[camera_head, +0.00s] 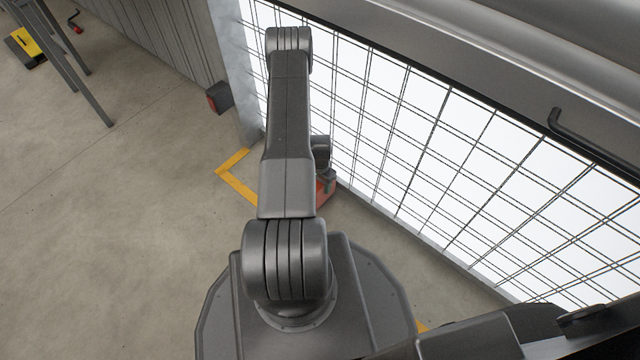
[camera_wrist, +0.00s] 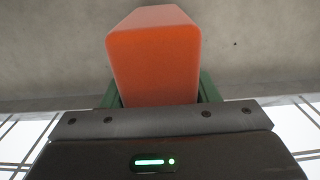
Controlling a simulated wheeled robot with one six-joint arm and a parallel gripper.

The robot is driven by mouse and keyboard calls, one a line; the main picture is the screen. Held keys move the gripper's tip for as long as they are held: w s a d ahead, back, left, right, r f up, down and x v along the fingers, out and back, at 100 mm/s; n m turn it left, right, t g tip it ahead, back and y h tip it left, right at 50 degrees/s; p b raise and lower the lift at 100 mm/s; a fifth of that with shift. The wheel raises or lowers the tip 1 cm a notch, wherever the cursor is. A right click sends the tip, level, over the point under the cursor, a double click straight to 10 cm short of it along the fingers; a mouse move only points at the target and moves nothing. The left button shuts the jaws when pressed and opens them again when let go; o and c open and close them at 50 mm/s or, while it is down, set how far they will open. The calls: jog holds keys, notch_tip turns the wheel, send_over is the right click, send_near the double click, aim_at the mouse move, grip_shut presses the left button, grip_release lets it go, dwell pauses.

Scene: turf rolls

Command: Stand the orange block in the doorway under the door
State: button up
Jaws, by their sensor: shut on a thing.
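The orange block (camera_wrist: 153,55) fills the upper middle of the wrist view, held between the green fingers of my gripper (camera_wrist: 158,90). In the head view only a small part of the orange block (camera_head: 321,197) shows beside my arm, low by the foot of the bright doorway (camera_head: 400,150). My gripper (camera_head: 326,182) is mostly hidden there by my arm. I cannot tell whether the block touches the floor. The grey door (camera_head: 480,60) with a dark bar handle is raised along the top right, above the opening.
Yellow floor tape (camera_head: 237,180) makes a corner left of my arm. A red-faced dark box (camera_head: 219,97) is by the left door post (camera_head: 235,70). A yellow-and-black object (camera_head: 27,43) and grey legs stand at the upper left. The floor at left is clear.

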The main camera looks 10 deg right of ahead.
jog(key=shift+f, duration=0.1)
jog(key=o, duration=1)
jog(key=shift+o, duration=0.2)
notch_tip(320, 180, up, 12)
jog(key=p, duration=0.4)
